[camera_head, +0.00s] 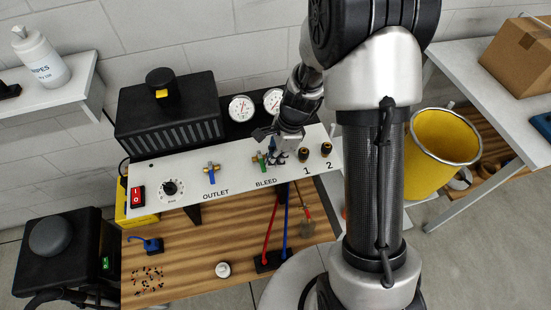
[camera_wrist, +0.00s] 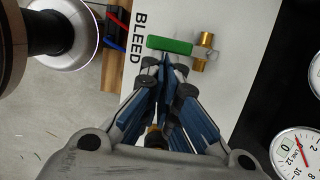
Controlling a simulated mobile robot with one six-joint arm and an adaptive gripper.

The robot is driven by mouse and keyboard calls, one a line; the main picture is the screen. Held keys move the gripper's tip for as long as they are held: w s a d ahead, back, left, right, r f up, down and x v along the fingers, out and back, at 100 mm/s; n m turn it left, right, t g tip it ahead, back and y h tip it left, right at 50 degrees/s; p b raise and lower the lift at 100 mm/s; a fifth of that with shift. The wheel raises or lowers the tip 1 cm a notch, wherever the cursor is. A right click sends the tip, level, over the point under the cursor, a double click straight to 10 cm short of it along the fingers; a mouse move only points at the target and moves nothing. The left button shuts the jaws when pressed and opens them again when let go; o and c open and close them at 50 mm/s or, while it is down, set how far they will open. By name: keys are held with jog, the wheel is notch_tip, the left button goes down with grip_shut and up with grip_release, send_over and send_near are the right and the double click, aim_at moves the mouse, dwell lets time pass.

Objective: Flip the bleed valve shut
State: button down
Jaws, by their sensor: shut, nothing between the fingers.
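The bleed valve has a green lever (camera_wrist: 169,45) and a brass body (camera_wrist: 206,42). In the wrist view the lever points left from the brass toward the BLEED lettering, square to the line of the letters. In the head view the green lever (camera_head: 259,158) shows above the BLEED label, partly hidden by my gripper. My gripper (camera_wrist: 165,65) is shut and empty, its fingertips at the near long side of the lever, around its middle. I cannot tell whether they touch it. In the head view my gripper (camera_head: 277,154) is just right of the valve.
The white panel (camera_head: 232,180) also carries the blue-handled outlet valve (camera_head: 211,169), a dial (camera_head: 169,188), a red switch (camera_head: 137,196) and two black-and-brass fittings (camera_head: 303,155). Gauges (camera_head: 241,108) stand behind. Red and blue bars (camera_head: 271,231) stand below the panel's front edge.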

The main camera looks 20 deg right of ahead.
jog(key=shift+w+d, duration=0.2)
jog(key=shift+w, duration=0.35)
jog(key=p+v, duration=0.9)
jog(key=v, duration=0.1)
jog(key=shift+a+r, duration=0.1)
jog(key=s+a+r+n+t+h+b, duration=0.1)
jog(key=s+r+n, duration=0.3)
jog(key=r, duration=0.3)
jog(key=s+a+r+n+t+b, duration=0.1)
jog(key=s+r+n+b, duration=0.15)
jog(key=r+n, duration=0.4)
jog(key=s+r+n+t+h, duration=0.1)
jog(key=s+r+n, duration=0.2)
jog(key=s, duration=0.4)
jog(key=s+r+n+t+b, duration=0.1)
jog(key=s+r+n, duration=0.2)
jog(key=s+n, duration=0.2)
jog(key=s, duration=0.3)
jog(key=shift+r+t+h+b, duration=0.3)
jog(key=shift+r+h, duration=0.05)
jog(key=shift+h, duration=0.05)
jog(key=c, duration=2.4)
grip_release()
jog(key=shift+w, duration=0.1)
